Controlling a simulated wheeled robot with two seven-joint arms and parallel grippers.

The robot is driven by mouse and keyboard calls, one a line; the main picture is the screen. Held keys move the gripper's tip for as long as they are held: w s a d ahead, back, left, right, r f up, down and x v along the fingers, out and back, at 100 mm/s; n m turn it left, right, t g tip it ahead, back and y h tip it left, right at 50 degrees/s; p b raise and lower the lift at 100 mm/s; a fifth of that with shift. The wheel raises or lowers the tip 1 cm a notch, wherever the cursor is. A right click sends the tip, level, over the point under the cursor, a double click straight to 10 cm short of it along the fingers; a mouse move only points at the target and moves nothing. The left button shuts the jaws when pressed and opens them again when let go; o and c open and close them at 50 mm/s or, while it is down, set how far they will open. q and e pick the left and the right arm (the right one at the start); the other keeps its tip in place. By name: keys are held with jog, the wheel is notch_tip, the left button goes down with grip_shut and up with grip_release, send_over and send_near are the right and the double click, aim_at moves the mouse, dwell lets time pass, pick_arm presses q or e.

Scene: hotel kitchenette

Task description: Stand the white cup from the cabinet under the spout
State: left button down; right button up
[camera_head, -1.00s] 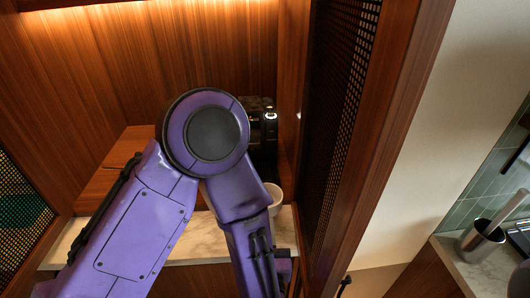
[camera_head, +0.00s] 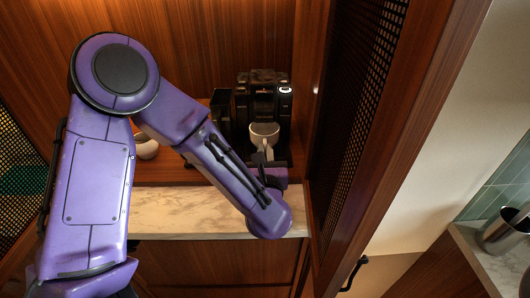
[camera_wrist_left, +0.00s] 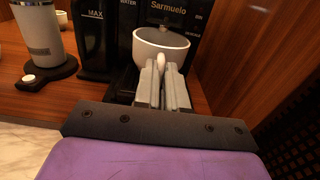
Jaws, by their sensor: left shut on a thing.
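The white cup (camera_head: 264,129) is upright in front of the black coffee machine (camera_head: 262,82) in the head view. My left gripper (camera_head: 264,153) is shut on the cup's handle, on the near side. In the left wrist view the cup (camera_wrist_left: 160,46) stands just beyond the fingertips (camera_wrist_left: 162,70), with its handle between them. The machine's front (camera_wrist_left: 168,12) is close behind the cup. The spout is not clearly seen, and I cannot tell whether the cup's base touches the drip tray. My right gripper is out of view.
A second white cup (camera_head: 147,148) stands left, partly behind my arm. In the wrist view a pale cylinder (camera_wrist_left: 38,32) on a dark base stands left of the machine. A mesh cabinet door (camera_head: 360,100) is close on the right. The marble edge (camera_head: 180,212) is clear.

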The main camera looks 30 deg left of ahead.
pick_arm(q)
jog(key=shift+w+a+f+p, duration=0.3)
jog(key=shift+w+a+f, duration=0.15)
jog(key=shift+w+f, duration=0.35)
jog(key=shift+f, duration=0.1)
jog(key=shift+d, duration=0.15)
jog(key=shift+s+f+b, duration=0.15)
jog(key=shift+s+b, duration=0.05)
jog(key=shift+b, duration=0.15)
jog(key=c, duration=1.2)
grip_release()
jog(key=shift+w, duration=0.1)
